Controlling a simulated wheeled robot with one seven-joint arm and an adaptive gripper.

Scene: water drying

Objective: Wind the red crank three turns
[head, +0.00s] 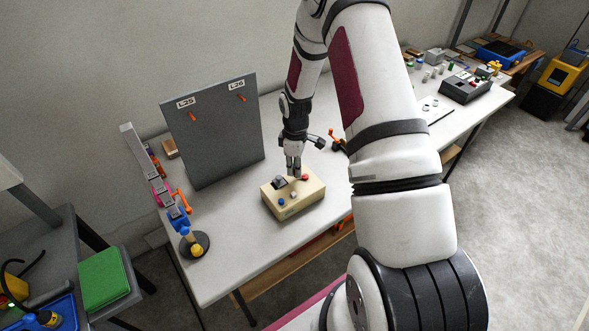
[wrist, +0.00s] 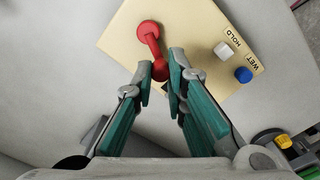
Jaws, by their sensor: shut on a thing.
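The red crank (wrist: 148,32) is mounted on a beige box (wrist: 190,20). In the wrist view its arm runs from the round hub at the top down to a red knob (wrist: 160,72). My gripper (wrist: 160,80) has its fingertips on either side of this knob and is shut on it. The head view shows my gripper (head: 294,174) pointing down over the back of the beige box (head: 293,209), with a red part of the crank (head: 305,177) just to its right.
The box top also carries a white button (wrist: 223,50) by the word HOLD and a blue button (wrist: 243,75) by WET. A grey upright panel (head: 218,140) stands behind left on the white table (head: 225,255). A blue and orange stand (head: 182,215) is at the left edge.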

